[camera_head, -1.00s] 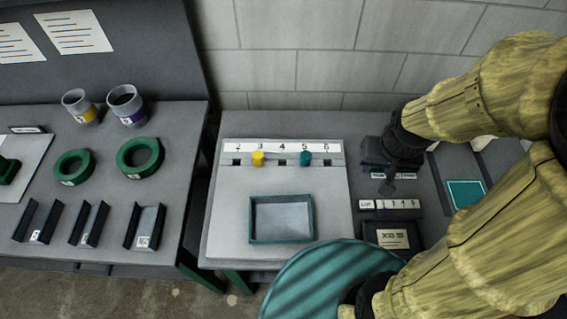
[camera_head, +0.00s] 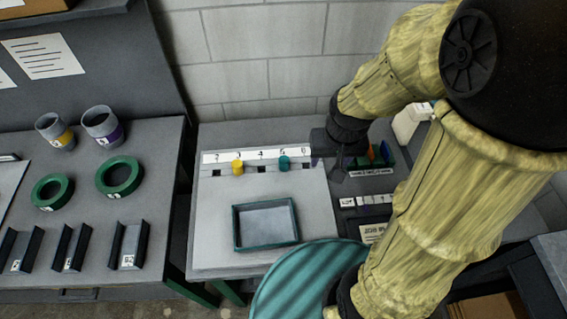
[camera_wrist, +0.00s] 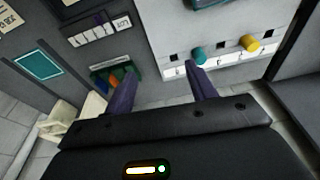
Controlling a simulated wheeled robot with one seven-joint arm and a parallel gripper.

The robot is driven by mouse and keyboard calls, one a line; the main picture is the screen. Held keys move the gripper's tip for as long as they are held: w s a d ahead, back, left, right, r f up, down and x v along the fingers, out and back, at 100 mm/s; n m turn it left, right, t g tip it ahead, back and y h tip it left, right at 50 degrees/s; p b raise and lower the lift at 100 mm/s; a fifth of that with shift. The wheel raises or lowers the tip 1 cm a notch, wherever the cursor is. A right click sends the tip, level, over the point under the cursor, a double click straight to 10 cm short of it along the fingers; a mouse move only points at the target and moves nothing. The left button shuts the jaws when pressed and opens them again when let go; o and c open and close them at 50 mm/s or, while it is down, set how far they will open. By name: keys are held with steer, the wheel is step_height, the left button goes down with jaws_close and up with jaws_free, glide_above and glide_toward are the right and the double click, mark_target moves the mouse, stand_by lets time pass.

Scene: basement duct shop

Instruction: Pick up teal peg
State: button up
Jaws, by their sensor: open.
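The teal peg (camera_head: 284,162) sits at the hole under the number 5 of the numbered strip on the light grey board. It also shows in the wrist view (camera_wrist: 199,55), just beyond the tip of one finger; I cannot tell whether they touch. My gripper (camera_head: 322,160) is at the right end of the strip, to the right of the teal peg. In the wrist view its two purple fingers (camera_wrist: 160,85) are spread wide with nothing between them.
A yellow peg (camera_head: 238,168) sits under number 3. A teal-rimmed tray (camera_head: 236,232) lies on the board. A green holder with several coloured pieces (camera_head: 372,160) stands right of my gripper. Green rings (camera_head: 120,176) lie on the left table.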

steer(key=w+a+m+g+p, duration=0.1)
steer(key=w+a+m+p, duration=0.1)
steer(key=w+a, duration=0.35)
steer(key=m+g+p, duration=0.1)
steer(key=m, duration=0.1)
glide_above(284, 159)
steer(key=shift+w+d+f, duration=0.1)
steer(key=shift+f, duration=0.25)
step_height(284, 159, down, 12)
steer(key=shift+p, duration=0.9)
steer(key=shift+f, duration=0.15)
steer(key=shift+f, duration=0.1)
steer(key=shift+f+p, duration=0.8)
steer(key=shift+f, duration=1.65)
